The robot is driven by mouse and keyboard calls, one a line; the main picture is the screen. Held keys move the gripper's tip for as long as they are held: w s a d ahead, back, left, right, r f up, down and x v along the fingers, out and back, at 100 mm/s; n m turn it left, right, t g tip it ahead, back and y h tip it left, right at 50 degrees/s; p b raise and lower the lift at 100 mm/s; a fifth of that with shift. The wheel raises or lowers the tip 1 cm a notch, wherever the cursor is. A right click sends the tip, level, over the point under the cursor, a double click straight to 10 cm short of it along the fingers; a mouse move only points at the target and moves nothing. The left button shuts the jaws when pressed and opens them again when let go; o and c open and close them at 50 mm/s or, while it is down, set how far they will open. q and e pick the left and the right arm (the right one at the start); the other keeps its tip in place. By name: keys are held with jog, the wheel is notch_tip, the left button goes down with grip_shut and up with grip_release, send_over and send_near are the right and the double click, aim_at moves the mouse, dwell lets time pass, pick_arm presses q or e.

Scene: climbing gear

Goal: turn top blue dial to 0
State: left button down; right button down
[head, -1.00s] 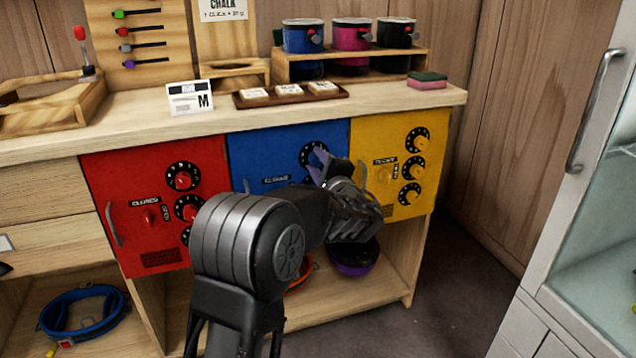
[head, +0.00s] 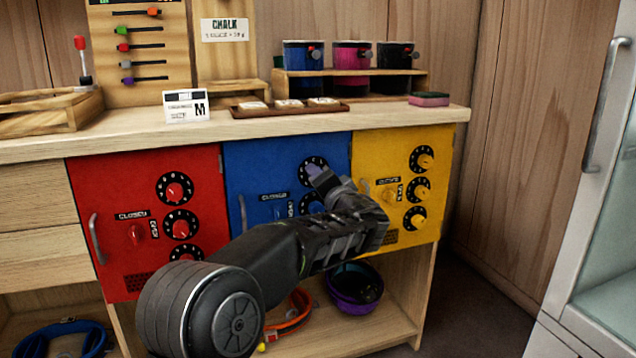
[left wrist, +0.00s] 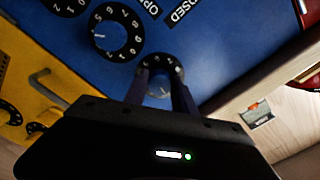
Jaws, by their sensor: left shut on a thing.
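The top blue dial (head: 312,168) is a round black dial with white marks at the upper right of the blue door (head: 250,160). My left gripper (head: 320,176) reaches it, and its fingers cover part of it. In the left wrist view, the two fingers (left wrist: 161,90) are shut on the knob of the top blue dial (left wrist: 163,63). The knob is mostly hidden between them, and its setting cannot be read. A lower blue dial (left wrist: 117,32) shows beside it, with white numbers and a blue knob. My right gripper is not in view.
The red door (head: 145,200) with several dials is to the left, and the yellow door (head: 400,160) to the right. The wooden counter (head: 400,118) overhangs the doors. A purple bowl (head: 355,290) sits on the shelf below.

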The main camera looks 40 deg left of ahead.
pick_arm(q)
jog(key=shift+n, duration=1.1)
jog(key=c, duration=1)
grip_release()
jog(key=shift+c, duration=0.2)
jog(key=p+v, duration=0.1)
jog(key=v, duration=0.6)
jog(key=shift+s+d, duration=0.2)
jog(key=shift+d, duration=0.15)
